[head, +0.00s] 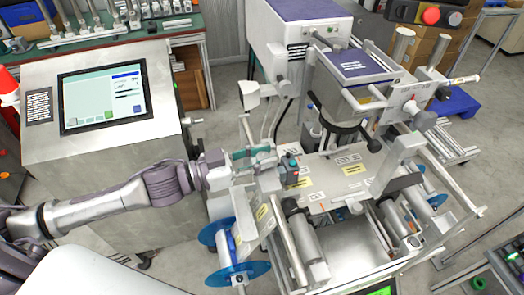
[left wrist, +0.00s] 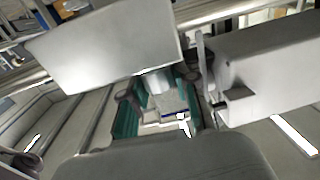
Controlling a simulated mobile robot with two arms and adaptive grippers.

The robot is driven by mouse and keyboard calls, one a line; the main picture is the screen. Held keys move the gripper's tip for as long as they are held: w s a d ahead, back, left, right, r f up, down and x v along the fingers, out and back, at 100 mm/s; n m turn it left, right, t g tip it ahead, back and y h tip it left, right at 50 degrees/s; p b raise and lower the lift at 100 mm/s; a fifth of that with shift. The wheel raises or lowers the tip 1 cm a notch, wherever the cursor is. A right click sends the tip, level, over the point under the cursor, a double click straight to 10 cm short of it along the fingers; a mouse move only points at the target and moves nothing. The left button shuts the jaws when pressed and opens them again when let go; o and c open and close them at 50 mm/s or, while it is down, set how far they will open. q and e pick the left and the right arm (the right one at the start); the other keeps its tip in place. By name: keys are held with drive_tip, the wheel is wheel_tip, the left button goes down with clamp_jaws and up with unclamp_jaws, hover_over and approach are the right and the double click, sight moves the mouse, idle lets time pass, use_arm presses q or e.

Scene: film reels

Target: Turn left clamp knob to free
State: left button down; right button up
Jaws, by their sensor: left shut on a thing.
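My left gripper (head: 264,154) reaches in from the left to the near-left side of the film machine. Its teal fingers (left wrist: 160,110) also show in the left wrist view, closed around a small pale grey cylindrical part, which appears to be the left clamp knob (left wrist: 156,83). In the head view the fingers mostly hide this knob, and its turn position cannot be told. A light grey block (left wrist: 105,45) stands close beyond the fingers in the wrist view. My right gripper is not in view.
A console with a screen (head: 104,96) stands at the left. Blue reel discs (head: 240,273) hang below my left gripper. The machine's flat plate (head: 325,200) carries yellow labels.

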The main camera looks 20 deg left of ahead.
use_arm(q)
drive_tip(key=n+t+y+p, duration=0.1)
drive_tip(key=n+t+y, duration=0.3)
drive_tip(key=shift+s+r+y+p, duration=0.1)
drive_tip(key=shift+r+y+p, duration=0.05)
drive_tip(key=shift+y+p, duration=0.25)
drive_tip(key=shift+n+t+y, duration=0.6)
drive_tip(key=shift+n+y, duration=0.2)
drive_tip(key=shift+y, duration=0.6)
drive_tip(key=c, duration=0.8)
unclamp_jaws()
drive_tip(key=shift+c, duration=0.2)
drive_tip(key=shift+d, duration=0.1)
drive_tip(key=v, duration=1.2)
